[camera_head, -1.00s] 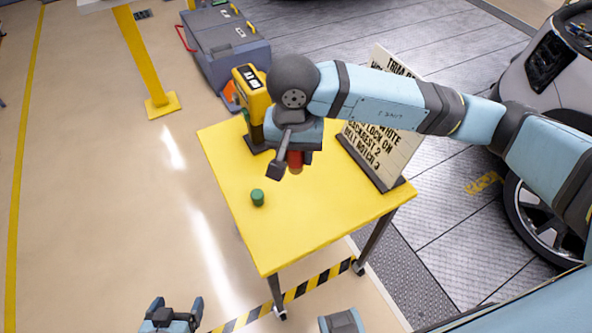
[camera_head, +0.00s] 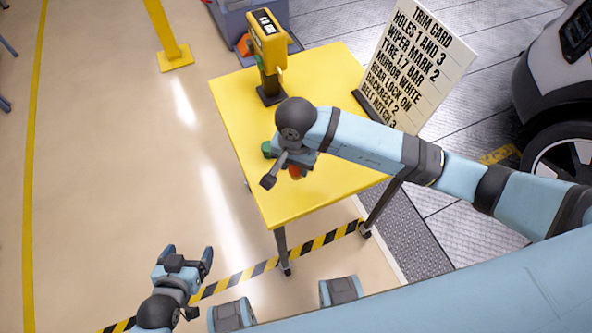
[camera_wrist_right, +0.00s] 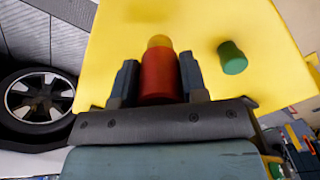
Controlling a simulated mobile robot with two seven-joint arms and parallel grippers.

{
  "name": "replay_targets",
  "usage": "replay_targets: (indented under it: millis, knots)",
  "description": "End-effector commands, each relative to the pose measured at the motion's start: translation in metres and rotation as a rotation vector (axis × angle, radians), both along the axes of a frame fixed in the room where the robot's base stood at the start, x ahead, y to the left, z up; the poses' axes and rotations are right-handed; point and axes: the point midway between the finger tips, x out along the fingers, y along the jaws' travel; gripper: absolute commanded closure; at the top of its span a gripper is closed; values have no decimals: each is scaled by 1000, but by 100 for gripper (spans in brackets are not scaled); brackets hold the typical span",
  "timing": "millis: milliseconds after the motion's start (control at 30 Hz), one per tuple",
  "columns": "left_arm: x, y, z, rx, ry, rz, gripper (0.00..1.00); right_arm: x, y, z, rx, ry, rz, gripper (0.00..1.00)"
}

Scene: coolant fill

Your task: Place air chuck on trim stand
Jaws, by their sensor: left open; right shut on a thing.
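My right gripper (camera_head: 291,164) is shut on a red cylinder with a yellowish tip, which I take to be the air chuck (camera_wrist_right: 158,78). In the wrist view it sits between the two fingers, tip outward. In the head view its red end (camera_head: 294,173) shows below the gripper, over the yellow table (camera_head: 290,200), which may be the trim stand. I cannot tell whether it touches the top. A small green cylinder (camera_wrist_right: 232,58) stands on the table beside the gripper, partly hidden in the head view (camera_head: 267,149). My left gripper (camera_head: 187,252) is open and empty, off the table's front left.
A yellow device on a dark post (camera_head: 267,45) stands at the table's back. A white trim card (camera_head: 415,62) stands along its right edge. A car wheel (camera_head: 560,160) is at right. The table's front and left areas are clear.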

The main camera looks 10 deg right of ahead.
Motion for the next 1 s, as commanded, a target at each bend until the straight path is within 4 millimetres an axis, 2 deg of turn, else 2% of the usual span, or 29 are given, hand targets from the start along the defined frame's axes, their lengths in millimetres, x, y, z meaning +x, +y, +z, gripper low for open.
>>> replay_targets:
  millis: [167,300,400,767,800,867,900,1000]
  knots:
    - [0,0,0,1,0,-1,13,-1,0,-13,1,2,1,75]
    - [0,0,0,1,0,-1,13,-1,0,-35,0,4,0,75]
    - [0,0,1,1,-1,-1,13,0,0,-45,1,1,1,75]
    - [-1,0,-5,0,1,-1,13,0,0,-50,0,-1,2,75]
    - [-1,0,-3,-1,3,0,13,0,0,-49,1,-1,1,53]
    - [-1,0,-3,0,4,0,13,0,0,-49,1,-1,1,40]
    - [-1,0,-3,-1,3,0,13,0,0,-49,1,-1,2,35]
    - [-1,-1,-3,-1,3,0,13,0,0,-48,1,-1,2,35]
